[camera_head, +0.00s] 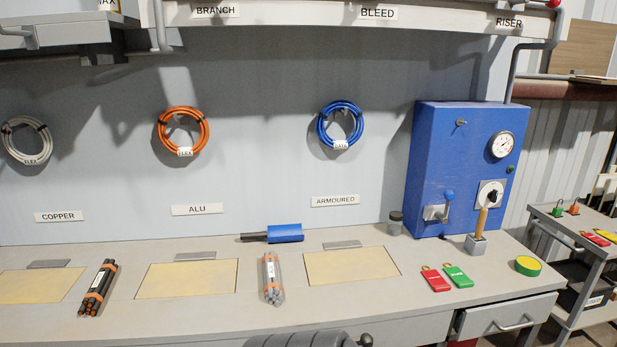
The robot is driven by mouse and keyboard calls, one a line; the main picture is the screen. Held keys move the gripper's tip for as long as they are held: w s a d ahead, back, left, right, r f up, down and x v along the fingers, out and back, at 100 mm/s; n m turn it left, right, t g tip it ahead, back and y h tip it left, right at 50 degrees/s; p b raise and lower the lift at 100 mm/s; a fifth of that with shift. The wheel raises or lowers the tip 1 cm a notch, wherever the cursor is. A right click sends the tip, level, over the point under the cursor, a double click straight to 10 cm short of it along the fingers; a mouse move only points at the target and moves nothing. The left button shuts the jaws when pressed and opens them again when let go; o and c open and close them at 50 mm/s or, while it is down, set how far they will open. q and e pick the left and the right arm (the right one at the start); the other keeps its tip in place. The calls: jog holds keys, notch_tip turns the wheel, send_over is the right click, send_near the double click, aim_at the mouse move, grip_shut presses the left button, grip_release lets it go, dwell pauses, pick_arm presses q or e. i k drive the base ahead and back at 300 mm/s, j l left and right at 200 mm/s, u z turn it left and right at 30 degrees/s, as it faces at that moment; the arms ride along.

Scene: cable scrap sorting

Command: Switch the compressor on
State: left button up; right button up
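The blue compressor cabinet (425,150) stands at the right end of the bench against the wall. Its front carries a round pressure gauge (502,145), a black rotary switch (491,197) on a pale plate, a small green button or lamp (510,169), a blue-handled valve (447,198) and a small metal fitting (461,122). The wooden handle of a tool (482,218) in a grey block stands just in front of the switch plate and partly overlaps it. The switch setting is too small to read.
A red tag (435,280), a green tag (458,276) and a yellow-green tape roll (528,265) lie before the cabinet. A jar (395,224) stands left of it. Cable bundles (98,288) and a blue tool (285,233) lie further left. A side cart (570,225) stands right.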

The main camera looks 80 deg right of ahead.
aim_at(492, 195)
jog(key=z, duration=3.7)
jog(key=i+j+z, duration=0.3)
jog(key=i, duration=0.2)
jog(key=i+j, duration=0.2)
jog(key=i+l, duration=0.2)
jog(key=l, duration=0.2)
jog(key=i+l+z, duration=0.15)
jog(key=l, duration=0.25)
jog(key=i, duration=0.1)
